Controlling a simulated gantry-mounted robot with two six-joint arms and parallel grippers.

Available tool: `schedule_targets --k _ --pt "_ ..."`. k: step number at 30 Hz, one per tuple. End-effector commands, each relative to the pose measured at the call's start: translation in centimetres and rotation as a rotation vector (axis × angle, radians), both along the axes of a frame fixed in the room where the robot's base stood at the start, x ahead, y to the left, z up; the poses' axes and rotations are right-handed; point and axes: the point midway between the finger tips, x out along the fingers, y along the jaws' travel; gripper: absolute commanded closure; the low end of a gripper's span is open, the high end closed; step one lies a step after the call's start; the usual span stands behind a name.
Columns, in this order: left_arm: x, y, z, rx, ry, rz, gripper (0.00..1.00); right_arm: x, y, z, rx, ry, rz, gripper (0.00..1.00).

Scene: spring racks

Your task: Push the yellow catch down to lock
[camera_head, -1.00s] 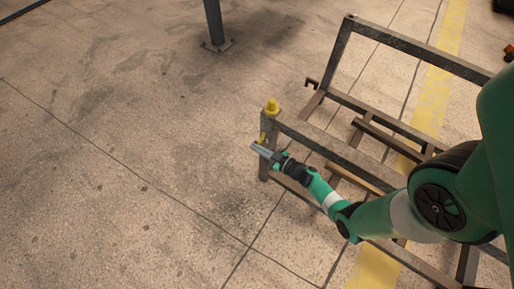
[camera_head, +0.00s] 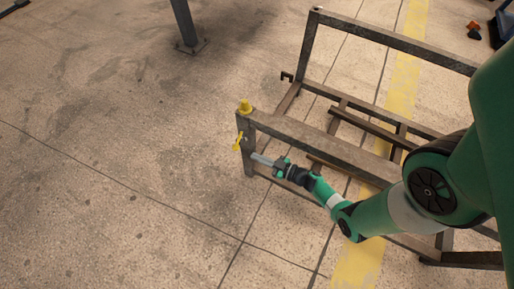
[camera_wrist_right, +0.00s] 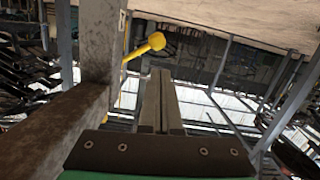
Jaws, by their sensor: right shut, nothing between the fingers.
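The yellow catch (camera_head: 238,142) sticks out at a slant from the corner post (camera_head: 247,163) of the metal rack, below its top. In the right wrist view the catch (camera_wrist_right: 147,47) is a yellow rod with a round knob, angled upward from the side of the post. My right gripper (camera_head: 254,156) is shut and empty. Its fingertips are just right of the post and a little lower than the catch in the head view. My left gripper is out of view.
A yellow cap (camera_head: 245,107) sits on top of the corner post. The rack's upper rail (camera_head: 320,143) runs to the right beside my right arm. A grey column (camera_head: 185,25) stands at the back. The floor left of the rack is clear.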

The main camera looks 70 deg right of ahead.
Motion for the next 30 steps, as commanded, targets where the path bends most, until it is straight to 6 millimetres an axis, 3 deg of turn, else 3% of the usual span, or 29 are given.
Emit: schedule_targets --k 2,4,7,10,16,20,30 --pt "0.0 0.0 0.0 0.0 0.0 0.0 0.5 0.0 -0.9 -0.1 -0.044 0.035 -0.019 1.0" --pt "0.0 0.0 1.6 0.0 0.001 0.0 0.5 -0.7 -1.0 1.7 -0.114 0.09 -0.038 1.0" --pt "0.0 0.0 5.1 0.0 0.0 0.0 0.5 -2.5 0.5 5.1 -0.185 0.163 -0.046 1.0" --pt "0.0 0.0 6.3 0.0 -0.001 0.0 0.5 -3.5 2.2 6.0 -0.182 0.183 -0.033 1.0" --pt "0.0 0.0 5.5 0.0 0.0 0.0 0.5 -3.4 2.4 5.1 -0.176 0.184 -0.029 1.0" --pt "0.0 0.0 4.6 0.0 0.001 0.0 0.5 -2.2 2.1 4.5 -0.179 0.183 -0.026 1.0" --pt "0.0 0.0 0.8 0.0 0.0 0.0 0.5 4.3 0.1 2.4 -0.178 0.181 -0.026 1.0"
